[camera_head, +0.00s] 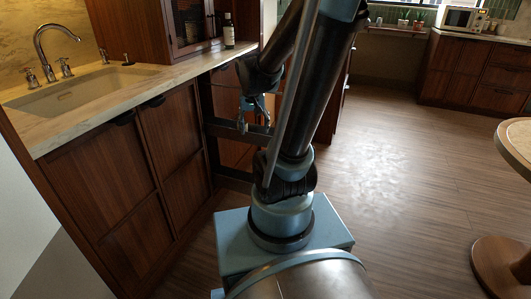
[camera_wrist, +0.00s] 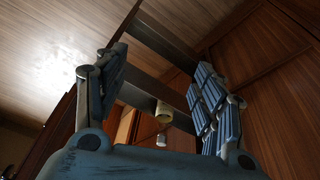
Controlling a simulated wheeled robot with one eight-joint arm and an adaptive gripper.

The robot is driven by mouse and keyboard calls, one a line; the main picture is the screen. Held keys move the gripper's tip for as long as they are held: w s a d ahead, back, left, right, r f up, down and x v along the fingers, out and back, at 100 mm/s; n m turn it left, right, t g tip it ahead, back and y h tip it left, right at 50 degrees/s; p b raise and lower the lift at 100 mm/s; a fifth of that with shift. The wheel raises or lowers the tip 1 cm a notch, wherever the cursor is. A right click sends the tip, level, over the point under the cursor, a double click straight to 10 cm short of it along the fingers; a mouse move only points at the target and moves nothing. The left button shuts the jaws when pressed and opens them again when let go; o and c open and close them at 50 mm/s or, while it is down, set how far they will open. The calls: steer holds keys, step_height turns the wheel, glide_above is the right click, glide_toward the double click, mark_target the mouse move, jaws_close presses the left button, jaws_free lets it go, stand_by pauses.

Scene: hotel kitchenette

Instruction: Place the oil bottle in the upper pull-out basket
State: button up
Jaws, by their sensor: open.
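A dark bottle with a pale label (camera_head: 228,32) stands upright on the counter, beside the wooden cabinet; I cannot tell for sure that it is the oil bottle. A dark pull-out frame (camera_head: 225,129) projects from the lower cabinets, partly hidden by my arm. My gripper (camera_head: 250,116) is beside this frame, below counter height. In the wrist view my gripper (camera_wrist: 162,62) is open with nothing between its fingers. The frame's dark bars (camera_wrist: 170,47) cross beyond them. A small cream cylinder (camera_wrist: 163,112) shows past the fingers; what it is I cannot tell.
A marble counter (camera_head: 150,78) with a sink (camera_head: 75,92) and tap (camera_head: 50,50) is at left, above wooden cabinet doors (camera_head: 110,170). A round table (camera_head: 515,140) stands at right. A microwave (camera_head: 460,18) sits far back. The wooden floor (camera_head: 410,170) between is clear.

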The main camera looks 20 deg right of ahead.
steer(key=s+f+n+y, duration=0.1)
steer(key=s+f+n, duration=0.1)
steer(key=s, duration=1.4)
steer(key=shift+d+n+g, duration=0.25)
steer(key=shift+n+g, duration=0.05)
steer(key=shift+s, duration=0.1)
